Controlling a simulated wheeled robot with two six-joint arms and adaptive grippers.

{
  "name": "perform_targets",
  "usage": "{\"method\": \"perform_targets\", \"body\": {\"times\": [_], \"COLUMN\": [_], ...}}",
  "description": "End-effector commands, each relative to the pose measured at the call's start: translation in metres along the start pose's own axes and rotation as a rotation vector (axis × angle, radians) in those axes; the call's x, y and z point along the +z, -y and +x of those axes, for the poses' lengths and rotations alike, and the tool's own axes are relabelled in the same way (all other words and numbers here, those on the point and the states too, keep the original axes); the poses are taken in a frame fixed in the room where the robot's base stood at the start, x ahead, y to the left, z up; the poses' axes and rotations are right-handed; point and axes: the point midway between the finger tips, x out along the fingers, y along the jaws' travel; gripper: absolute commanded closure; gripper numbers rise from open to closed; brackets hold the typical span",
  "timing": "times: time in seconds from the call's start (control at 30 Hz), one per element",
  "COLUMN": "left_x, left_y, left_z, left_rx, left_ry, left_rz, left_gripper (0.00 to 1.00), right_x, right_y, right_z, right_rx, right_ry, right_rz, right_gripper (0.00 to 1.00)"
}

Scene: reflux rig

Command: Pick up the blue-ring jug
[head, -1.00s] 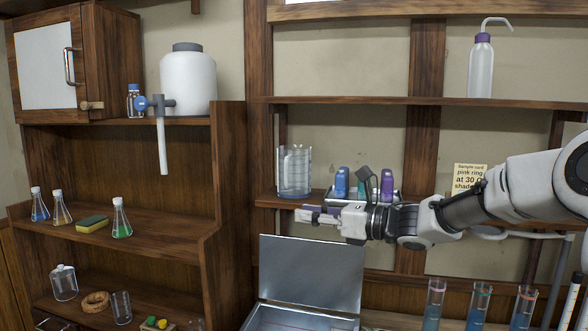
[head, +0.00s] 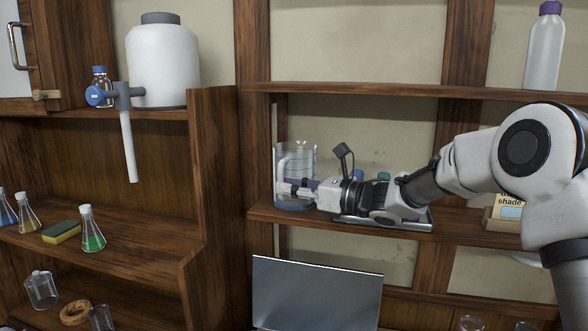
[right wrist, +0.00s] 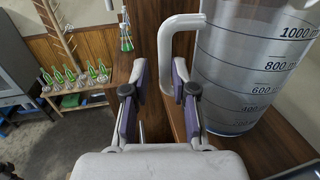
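The clear jug (head: 306,163) stands upright at the left end of the middle shelf, with a bluish band low on it. In the right wrist view the jug (right wrist: 256,65) shows volume marks and a pale handle (right wrist: 165,55). My right gripper (head: 290,188) is at the handle side of the jug. In the right wrist view the right gripper (right wrist: 160,78) is open, with the handle between its two purple-padded fingers. Some gap shows on the left of the handle; contact on the right is unclear. My left gripper is out of view.
A metal tray (head: 385,222) lies right of the jug, with blue-topped items mostly hidden behind my right arm. A card (head: 510,207) stands farther right. A wooden upright (head: 255,150) is close on the jug's left. An open metal lid (head: 316,295) is below.

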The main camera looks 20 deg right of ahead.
Motion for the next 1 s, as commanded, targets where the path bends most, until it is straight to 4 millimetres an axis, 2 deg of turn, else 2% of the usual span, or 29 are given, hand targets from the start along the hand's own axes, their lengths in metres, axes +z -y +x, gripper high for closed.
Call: {"method": "perform_targets", "body": {"times": [0.03, 0.1, 0.3, 0.33, 0.4, 1.0], "left_x": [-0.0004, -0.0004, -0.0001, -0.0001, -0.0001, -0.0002], "left_y": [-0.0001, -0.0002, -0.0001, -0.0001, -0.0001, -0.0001], "left_z": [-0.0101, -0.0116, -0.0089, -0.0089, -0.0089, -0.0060], "left_rx": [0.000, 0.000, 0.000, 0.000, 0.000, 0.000], "left_ry": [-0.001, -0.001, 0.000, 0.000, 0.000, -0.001], "left_rz": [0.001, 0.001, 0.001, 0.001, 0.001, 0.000], "left_gripper": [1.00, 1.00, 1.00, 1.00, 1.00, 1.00], "right_x": [0.0040, 0.0018, -0.0008, -0.0008, -0.0007, 0.0038], "right_y": [0.0000, 0.0002, 0.0003, 0.0003, 0.0003, 0.0002], "right_z": [0.0084, 0.0152, 0.0166, 0.0166, 0.0165, 0.0164], "right_rx": [0.000, 0.000, -0.001, -0.001, -0.001, 0.000], "right_ry": [-0.003, -0.002, 0.001, 0.001, 0.001, 0.004], "right_rz": [0.000, 0.000, 0.001, 0.001, 0.001, -0.001], "right_gripper": [0.74, 0.74, 0.74, 0.77, 1.00, 1.00]}}
